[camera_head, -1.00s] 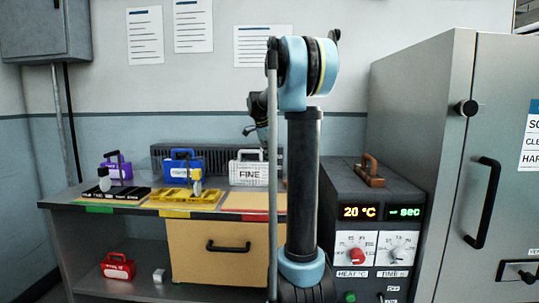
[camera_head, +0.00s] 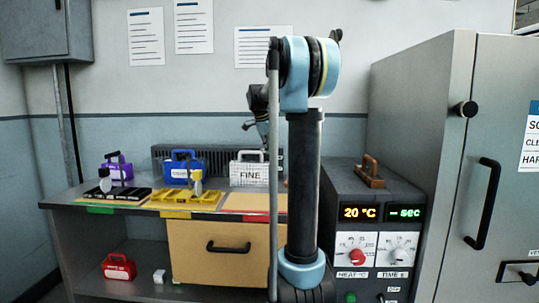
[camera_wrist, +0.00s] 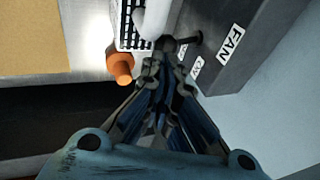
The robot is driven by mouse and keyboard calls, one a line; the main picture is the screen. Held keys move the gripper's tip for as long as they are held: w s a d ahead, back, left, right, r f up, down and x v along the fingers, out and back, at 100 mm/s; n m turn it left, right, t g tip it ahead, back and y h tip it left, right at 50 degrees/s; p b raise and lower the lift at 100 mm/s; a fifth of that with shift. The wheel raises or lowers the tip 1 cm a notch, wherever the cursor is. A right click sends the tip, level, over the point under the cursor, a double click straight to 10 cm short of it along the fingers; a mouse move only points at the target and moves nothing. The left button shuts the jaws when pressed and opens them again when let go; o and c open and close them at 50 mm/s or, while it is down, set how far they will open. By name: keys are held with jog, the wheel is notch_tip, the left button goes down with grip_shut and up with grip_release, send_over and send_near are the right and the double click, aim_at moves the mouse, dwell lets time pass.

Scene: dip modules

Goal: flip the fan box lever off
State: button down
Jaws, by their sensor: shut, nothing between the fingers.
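In the wrist view the fan box (camera_wrist: 222,62) is a dark grey block with a white FAN label and smaller labels along its edge. A short dark lever (camera_wrist: 188,39) with a rounded end sticks out from it. My gripper (camera_wrist: 165,62) is shut and empty, its fingertips close beside the lever's end; I cannot tell whether they touch. In the head view my gripper (camera_head: 249,126) hangs above the back of the bench, and my arm hides the fan box there.
An orange-tipped thing (camera_wrist: 121,68) and a white rounded thing (camera_wrist: 153,16) lie close to the fingers. The bench holds a white FINE case (camera_head: 248,174), a blue case (camera_head: 183,166) and a yellow rack (camera_head: 180,200). An oven (camera_head: 340,205) stands right.

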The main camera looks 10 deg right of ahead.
jog(key=s+a+v, duration=0.1)
jog(key=v, duration=1.1)
jog(key=w+x, duration=0.1)
jog(key=x, duration=1.4)
jog(key=shift+d+r+t, duration=0.3)
jog(key=shift+d, duration=0.05)
jog(key=shift+w, duration=0.15)
